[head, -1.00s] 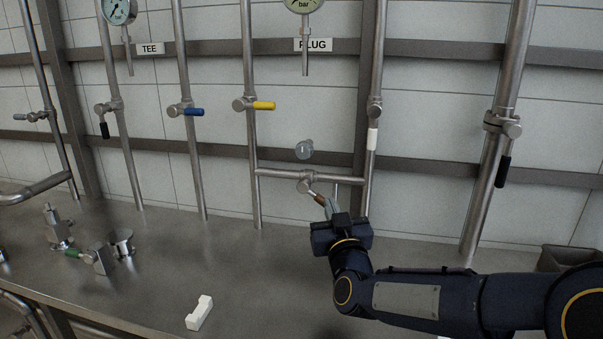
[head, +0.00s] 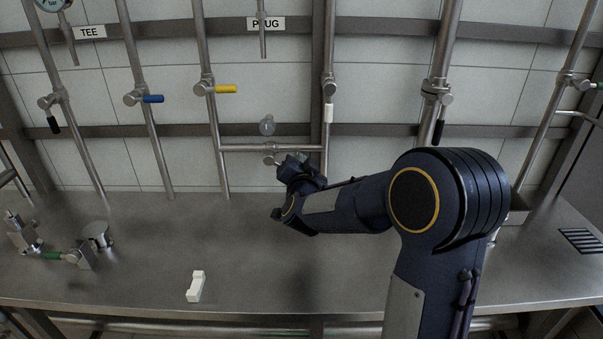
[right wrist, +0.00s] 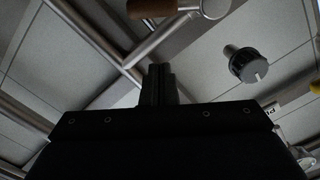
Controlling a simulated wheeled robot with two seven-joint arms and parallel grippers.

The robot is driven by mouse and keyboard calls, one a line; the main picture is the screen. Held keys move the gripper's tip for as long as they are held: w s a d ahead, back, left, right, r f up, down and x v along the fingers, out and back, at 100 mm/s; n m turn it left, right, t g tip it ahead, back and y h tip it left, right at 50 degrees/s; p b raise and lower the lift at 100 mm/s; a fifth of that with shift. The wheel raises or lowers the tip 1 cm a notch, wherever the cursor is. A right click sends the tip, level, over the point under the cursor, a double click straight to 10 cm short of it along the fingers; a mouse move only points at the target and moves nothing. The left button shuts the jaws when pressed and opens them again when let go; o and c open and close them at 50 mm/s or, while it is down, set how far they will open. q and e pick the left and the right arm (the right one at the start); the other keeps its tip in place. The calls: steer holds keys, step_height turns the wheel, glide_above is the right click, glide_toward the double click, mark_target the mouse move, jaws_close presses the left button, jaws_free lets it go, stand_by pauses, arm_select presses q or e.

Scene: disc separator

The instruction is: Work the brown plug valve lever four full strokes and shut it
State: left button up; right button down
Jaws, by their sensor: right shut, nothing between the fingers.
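The plug valve (head: 270,160) sits on the short horizontal pipe below the PLUG label (head: 265,23). Its brown lever (right wrist: 152,8) shows at the top edge of the right wrist view, beside the round metal valve body (right wrist: 214,6). In the head view the lever is hidden behind my right gripper and wrist. My right gripper (right wrist: 160,82) is shut and empty, its fingertips apart from the lever in the wrist view. In the head view the hand (head: 300,172) is just in front of the pipe, its fingertips not clear. My left gripper is not in view.
A round knob (head: 267,125) is on the wall above the valve. Levers in yellow (head: 227,89), blue (head: 152,98), white (head: 328,113) and black (head: 437,132) are on neighbouring pipes. A white block (head: 196,286) lies on the steel bench (head: 130,285), which has free room around it.

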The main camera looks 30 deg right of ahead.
steer(key=shift+w+a+f, duration=0.25)
steer(key=shift+w+f, duration=0.05)
steer(key=shift+f, duration=0.25)
steer(key=shift+w+a+f, duration=0.25)
steer(key=shift+w+f, duration=0.1)
steer(key=shift+f, duration=0.15)
steer(key=shift+w+a+f, duration=0.25)
steer(key=shift+w+f, duration=0.05)
steer(key=shift+f, duration=0.25)
steer(key=shift+w+a+f+m+t+b, duration=0.1)
steer(key=shift+w+a+f+m+b, duration=0.4)
steer(key=shift+m+b, duration=1.85)
steer(key=shift+w+a+f+m+t+b, duration=0.15)
steer(key=shift+a+f+m+b, duration=0.75)
steer(key=shift+b, duration=2.4)
steer(key=shift+w+a+f+m+t+b, duration=0.1)
steer(key=shift+w+a+f+m+b, duration=0.5)
steer(key=shift+m+b, duration=1.95)
steer(key=shift+s+d+f+n+b, duration=0.25)
steer(key=shift+s+d+n+b, duration=0.05)
steer(key=shift+d+b, duration=0.1)
